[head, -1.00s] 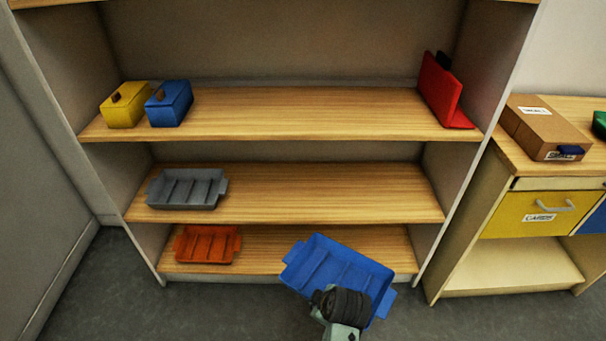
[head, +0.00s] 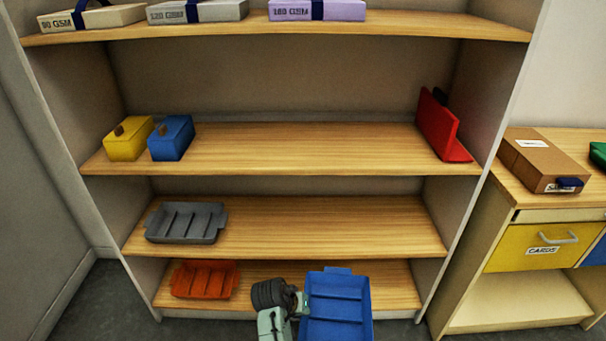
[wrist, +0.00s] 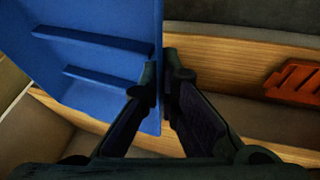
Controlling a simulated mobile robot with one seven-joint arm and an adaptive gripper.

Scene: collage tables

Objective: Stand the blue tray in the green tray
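The blue tray (head: 338,305) is held in front of the lowest shelf, its ribbed inside facing me. My gripper (head: 302,303) is at the tray's left edge. In the wrist view, my gripper's fingers (wrist: 165,72) are closed on the edge wall of the blue tray (wrist: 100,60), one finger on each side. The tray's lower end runs out of the head view. No green tray can be made out for sure; a green thing (head: 598,152) is cut off at the right edge, on the cabinet top.
A grey tray (head: 186,222) is on the middle shelf, an orange tray (head: 205,279) on the lowest. Yellow (head: 128,140) and blue (head: 171,138) boxes and a red bookend-like piece (head: 440,125) stand above. A cardboard box (head: 543,160) lies on the cabinet at right.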

